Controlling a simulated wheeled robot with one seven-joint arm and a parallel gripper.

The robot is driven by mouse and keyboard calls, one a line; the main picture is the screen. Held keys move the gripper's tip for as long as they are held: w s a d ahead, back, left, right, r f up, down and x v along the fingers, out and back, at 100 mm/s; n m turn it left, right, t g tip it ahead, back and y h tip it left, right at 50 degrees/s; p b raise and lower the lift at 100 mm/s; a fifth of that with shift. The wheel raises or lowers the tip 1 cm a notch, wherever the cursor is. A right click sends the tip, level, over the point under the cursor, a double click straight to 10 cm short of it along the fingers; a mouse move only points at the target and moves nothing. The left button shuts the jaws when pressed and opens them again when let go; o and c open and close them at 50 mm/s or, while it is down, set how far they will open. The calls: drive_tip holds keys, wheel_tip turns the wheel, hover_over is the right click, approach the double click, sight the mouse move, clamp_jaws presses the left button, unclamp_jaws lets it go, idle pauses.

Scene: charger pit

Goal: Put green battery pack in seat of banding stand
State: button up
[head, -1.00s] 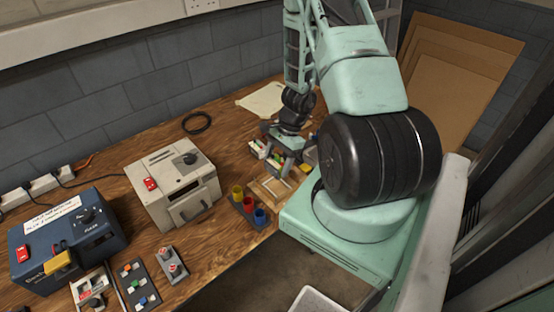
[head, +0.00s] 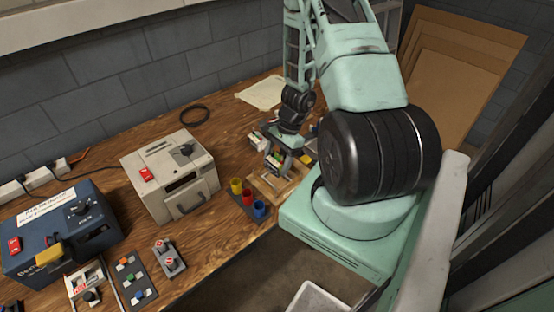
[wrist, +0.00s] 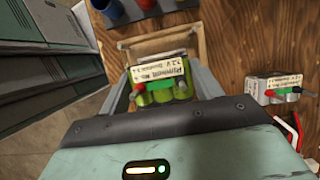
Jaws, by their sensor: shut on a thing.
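My gripper (wrist: 158,84) is shut on the green battery pack (wrist: 160,95), with one finger at each side. My gripper (head: 279,165) is small in the head view. The seat itself is hidden.
Another pack (wrist: 275,88) with a white label lies on the bench right of my gripper. Yellow, red and blue cups (head: 247,197) stand beside the frame. A cream machine (head: 170,175) and a blue machine (head: 60,235) stand further left. A black ring (head: 195,116) lies at the back.

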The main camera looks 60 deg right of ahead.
drive_tip(key=shift+f+b, duration=2.5)
drive_tip(key=shift+f, duration=0.05)
idle(0.6)
drive_tip(key=o, duration=1.3)
drive_tip(key=shift+o, duration=0.2)
drive_tip(key=shift+r, duration=0.1)
drive_tip(key=shift+r+p, duration=2.7)
drive_tip(key=shift+r, duration=0.7)
